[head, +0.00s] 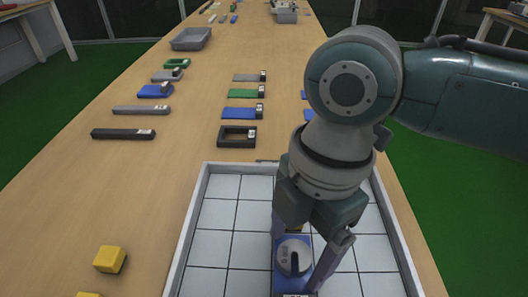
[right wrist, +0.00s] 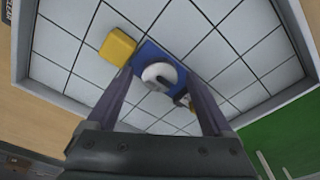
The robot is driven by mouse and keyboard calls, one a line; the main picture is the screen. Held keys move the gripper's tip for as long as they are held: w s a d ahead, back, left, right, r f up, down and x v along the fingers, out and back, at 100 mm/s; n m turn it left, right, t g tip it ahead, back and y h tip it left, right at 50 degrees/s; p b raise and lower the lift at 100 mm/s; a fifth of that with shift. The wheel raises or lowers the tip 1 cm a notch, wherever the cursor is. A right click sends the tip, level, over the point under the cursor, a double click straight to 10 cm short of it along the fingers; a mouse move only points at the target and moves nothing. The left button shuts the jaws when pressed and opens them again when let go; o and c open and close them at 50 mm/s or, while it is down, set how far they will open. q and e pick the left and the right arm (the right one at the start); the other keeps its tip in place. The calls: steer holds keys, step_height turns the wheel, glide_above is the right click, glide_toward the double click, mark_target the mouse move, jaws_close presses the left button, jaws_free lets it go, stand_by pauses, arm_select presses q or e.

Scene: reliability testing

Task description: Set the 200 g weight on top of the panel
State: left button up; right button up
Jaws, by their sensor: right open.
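The weight (head: 295,257), a grey slotted disc, sits on the blue panel (head: 279,283) inside the white tiled tray (head: 187,235). My right gripper (head: 297,262) is open above the panel, with its fingers on either side of the weight. In the right wrist view the weight (right wrist: 160,76) is between the two spread fingers (right wrist: 159,82), over the blue panel (right wrist: 148,52); a gap to the fingers shows, but contact cannot be fully ruled out. A yellow block (right wrist: 118,47) is at the panel's end, mostly hidden by my gripper in the head view. My left gripper is not in view.
A yellow cube (head: 110,259) and part of another (head: 88,294) are left of the tray. A black frame (head: 237,136), blue, green and grey pieces, and a grey bin (head: 191,39) stand farther back. The tray's left floor is clear.

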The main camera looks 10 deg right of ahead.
mark_target(306, 247)
step_height(306, 247, up, 12)
steer(key=d+p, duration=0.1)
steer(key=p, duration=0.3)
steer(key=s+a+f+m+t+y, duration=0.35)
steer(key=s+m, duration=0.25)
steer(key=m, duration=0.3)
arm_select(q)
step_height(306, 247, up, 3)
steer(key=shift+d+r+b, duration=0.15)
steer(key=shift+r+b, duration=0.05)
steer(key=shift+b, duration=0.1)
arm_select(e)
steer(key=s+d+f+m+h, duration=0.1)
steer(key=s+d+m+h, duration=0.3)
steer(key=d+m, duration=0.6)
steer(key=shift+s+d+f+m+h, duration=0.3)
steer(key=shift+s+d, duration=0.5)
steer(key=shift+s, duration=0.35)
steer(key=shift+t, duration=0.25)
arm_select(q)
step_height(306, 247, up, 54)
steer(key=p, duration=5.4)
arm_select(e)
step_height(306, 247, up, 54)
steer(key=shift+r, duration=0.15)
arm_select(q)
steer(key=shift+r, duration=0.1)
